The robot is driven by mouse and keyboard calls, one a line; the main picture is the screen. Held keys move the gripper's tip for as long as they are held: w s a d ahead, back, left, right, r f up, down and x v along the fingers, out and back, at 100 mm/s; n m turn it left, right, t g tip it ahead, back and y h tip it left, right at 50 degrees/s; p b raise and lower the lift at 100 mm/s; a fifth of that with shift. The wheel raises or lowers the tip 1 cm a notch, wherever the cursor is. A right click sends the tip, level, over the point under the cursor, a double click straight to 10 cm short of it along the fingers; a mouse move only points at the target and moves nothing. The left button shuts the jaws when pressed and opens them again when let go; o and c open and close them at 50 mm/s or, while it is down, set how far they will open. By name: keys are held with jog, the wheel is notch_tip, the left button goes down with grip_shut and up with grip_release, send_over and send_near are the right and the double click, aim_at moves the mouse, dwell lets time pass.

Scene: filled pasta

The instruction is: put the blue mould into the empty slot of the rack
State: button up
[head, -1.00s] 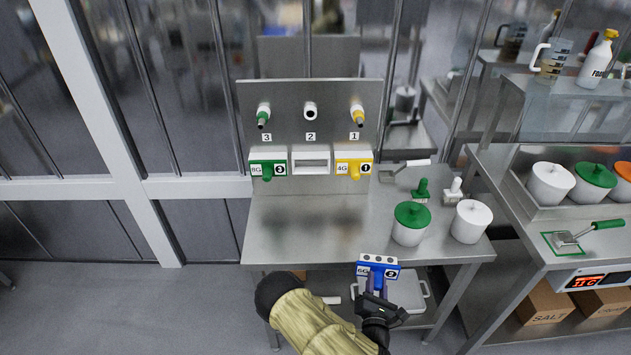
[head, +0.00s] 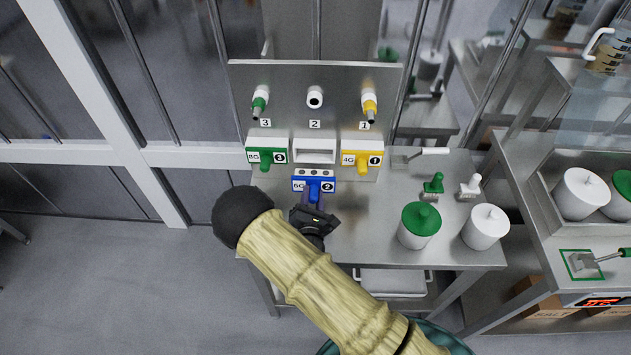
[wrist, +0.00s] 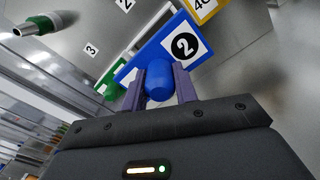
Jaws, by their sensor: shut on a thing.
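The blue mould (head: 313,179), marked 6G and 2, is held in front of the rack panel, just below the empty slot. My gripper (head: 313,207) is shut on the mould's blue handle; the wrist view also shows my gripper (wrist: 159,88) with a finger on each side of the handle, and the blue mould (wrist: 184,43) beyond it. The rack (head: 340,85) is an upright steel panel. Its empty slot (head: 315,151) is a white frame under the number 2. The slot's lower edge is close behind the mould; I cannot tell if they touch.
A green mould (head: 267,149) sits left of the slot and a yellow mould (head: 362,154) right of it. Nozzles stick out above. A green-lidded pot (head: 420,224), a white pot (head: 485,226) and brushes stand on the table's right side.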

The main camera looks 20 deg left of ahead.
jog(key=shift+w+a+r, duration=0.1)
jog(key=shift+a+r, duration=0.05)
jog(key=shift+a, duration=0.05)
dwell(0.3)
jog(key=shift+b+x, duration=0.5)
jog(key=shift+x, duration=2.3)
jog(key=shift+b+x, duration=0.45)
jog(key=shift+x, duration=1.75)
dwell(0.8)
jog(key=shift+d+r, duration=0.1)
jog(key=shift+r, duration=0.05)
dwell(0.3)
jog(key=o, duration=1.3)
